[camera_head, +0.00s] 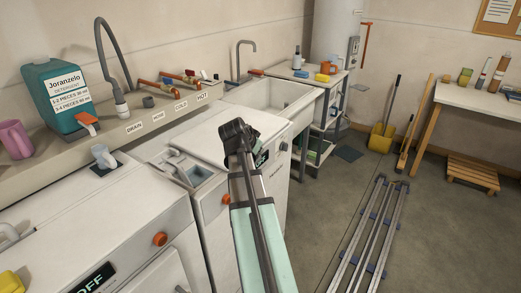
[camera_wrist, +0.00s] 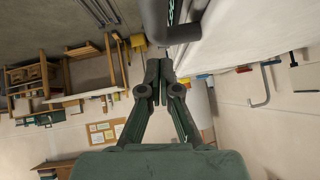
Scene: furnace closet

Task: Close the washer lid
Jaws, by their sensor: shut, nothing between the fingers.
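The middle white washer (camera_head: 215,140) stands under the long shelf, with an orange knob on its front. Its flat white top looks level at the right. An open grey-blue recess (camera_head: 195,172) shows at its left end, with a small pale part standing by it. I cannot tell for sure which panel is the lid or how far it is open. My gripper (camera_head: 235,130) is over the washer's right front part and hides some of its top edge and front. In the wrist view my gripper (camera_wrist: 158,66) has its fingers together, empty, beside a white surface (camera_wrist: 220,35).
Another white machine (camera_head: 95,225) stands at the left. A teal detergent jug (camera_head: 58,97) and a pink mug (camera_head: 15,138) stand on the shelf (camera_head: 165,117). A sink (camera_head: 280,98) lies beyond the washer. Floor rails (camera_head: 375,225) run at the right, with open floor around.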

